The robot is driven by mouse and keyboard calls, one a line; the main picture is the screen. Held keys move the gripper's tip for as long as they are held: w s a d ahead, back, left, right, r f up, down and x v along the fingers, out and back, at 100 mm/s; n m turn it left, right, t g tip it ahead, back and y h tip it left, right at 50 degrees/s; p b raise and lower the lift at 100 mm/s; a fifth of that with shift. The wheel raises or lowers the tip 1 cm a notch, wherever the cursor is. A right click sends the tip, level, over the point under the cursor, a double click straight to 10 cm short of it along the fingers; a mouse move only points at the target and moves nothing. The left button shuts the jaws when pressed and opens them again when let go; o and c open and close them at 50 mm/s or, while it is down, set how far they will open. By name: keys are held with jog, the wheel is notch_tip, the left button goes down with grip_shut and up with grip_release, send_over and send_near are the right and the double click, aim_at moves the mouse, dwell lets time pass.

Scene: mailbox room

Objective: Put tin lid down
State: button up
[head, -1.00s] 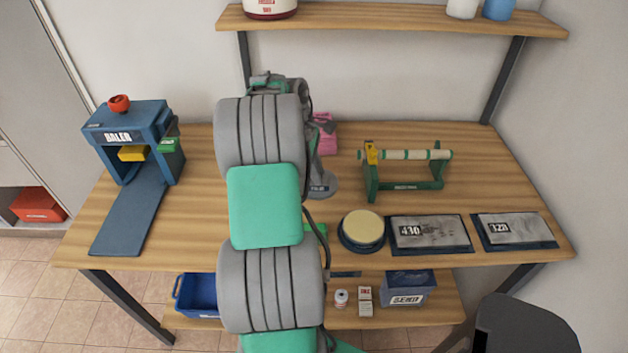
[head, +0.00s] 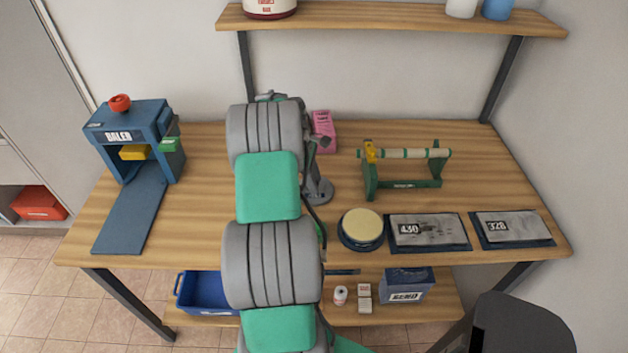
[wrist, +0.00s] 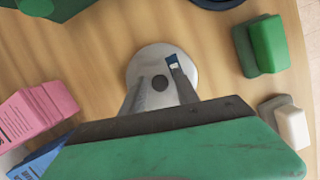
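A grey round disc, which looks like the tin lid (head: 321,196), lies flat on the wooden bench. It also shows in the wrist view (wrist: 150,57), with a dark round spot at its middle and a small blue and white label near its edge. My gripper (wrist: 160,78) is over the disc, its two grey fingers apart on either side of the dark spot. I cannot tell whether a fingertip touches the disc. In the head view my arm hides part of the gripper. A round dark tin with a cream top (head: 362,224) stands to the right.
A pink box (head: 323,130) stands behind the disc, and a green roller stand (head: 403,180) to its right. Sanding plates marked 430 (head: 430,230) and 320 (head: 510,228) lie along the right front. A blue baler (head: 130,140) stands at the left. Bench behind the baler-to-arm gap is clear.

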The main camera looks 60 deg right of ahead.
jog(key=shift+o, duration=0.5)
jog(key=shift+r, duration=0.15)
jog(key=shift+w+r, duration=0.1)
jog(key=shift+r, duration=0.2)
jog(key=d+v, duration=0.1)
jog(key=v, duration=1)
jog(key=w+a+r+t+h, duration=0.1)
jog(key=w+a+r, duration=0.25)
jog(key=a, duration=0.45)
jog(key=w+a+r+m+t, duration=0.1)
jog(key=w+a+r, duration=0.2)
jog(key=w+a, duration=0.35)
jog(key=w+a+r+t+h, duration=0.1)
jog(key=w+a+r, duration=0.2)
jog(key=a, duration=0.7)
jog(key=s+a+f+m+t+y, duration=0.1)
jog(key=s+a+t, duration=0.1)
jog(key=a, duration=1)
jog(key=s+a+f+m+t+y, duration=0.1)
jog(key=s+a, duration=0.3)
jog(key=a, duration=0.8)
jog(key=shift+a+f+t+y+p, duration=0.35)
jog(key=shift+a+f+t+y, duration=0.05)
jog(key=shift+t, duration=0.1)
